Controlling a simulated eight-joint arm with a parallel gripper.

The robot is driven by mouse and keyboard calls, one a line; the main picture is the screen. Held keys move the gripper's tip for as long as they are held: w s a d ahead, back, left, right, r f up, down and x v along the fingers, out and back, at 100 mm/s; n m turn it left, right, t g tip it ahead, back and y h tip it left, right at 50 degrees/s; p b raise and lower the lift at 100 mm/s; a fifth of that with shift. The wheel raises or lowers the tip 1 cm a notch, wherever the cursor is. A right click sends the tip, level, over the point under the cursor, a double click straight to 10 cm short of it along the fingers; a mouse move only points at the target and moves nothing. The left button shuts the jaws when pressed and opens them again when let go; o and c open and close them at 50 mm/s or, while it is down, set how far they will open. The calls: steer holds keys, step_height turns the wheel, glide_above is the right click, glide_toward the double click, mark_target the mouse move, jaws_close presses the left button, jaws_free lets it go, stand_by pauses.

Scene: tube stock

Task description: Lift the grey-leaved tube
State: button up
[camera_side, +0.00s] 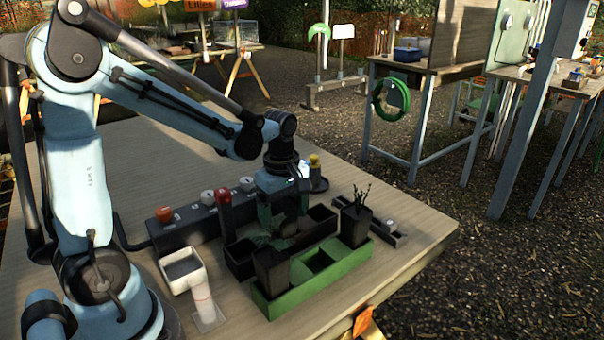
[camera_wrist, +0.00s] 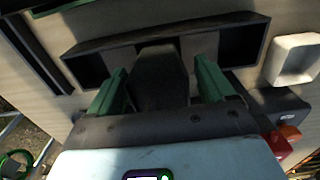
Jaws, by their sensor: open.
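A dark tapered tube with grey-green leaves (camera_side: 272,268) stands at the front left of the green tray (camera_side: 318,286) in the side view. A second dark tube with thin dark twigs (camera_side: 356,224) stands at the tray's right. My gripper (camera_side: 290,212) points down over the black tray (camera_side: 238,262), behind the leafy tube. In the wrist view my green fingers (camera_wrist: 160,90) are apart on either side of a dark tapered body (camera_wrist: 158,75). Its leaves do not show there, so I cannot tell which tube it is. The black tray's compartments also show there (camera_wrist: 85,50).
A white square-topped container (camera_side: 186,274) stands left of the trays; it also shows in the wrist view (camera_wrist: 312,62). A dark control box (camera_side: 185,232) with an orange knob and a red post (camera_side: 224,212) stand behind. A small dark rail (camera_side: 398,236) lies to the right.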

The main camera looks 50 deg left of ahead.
steer(key=c, duration=1.2)
steer(key=shift+c, duration=0.2)
steer(key=shift+r, duration=0.15)
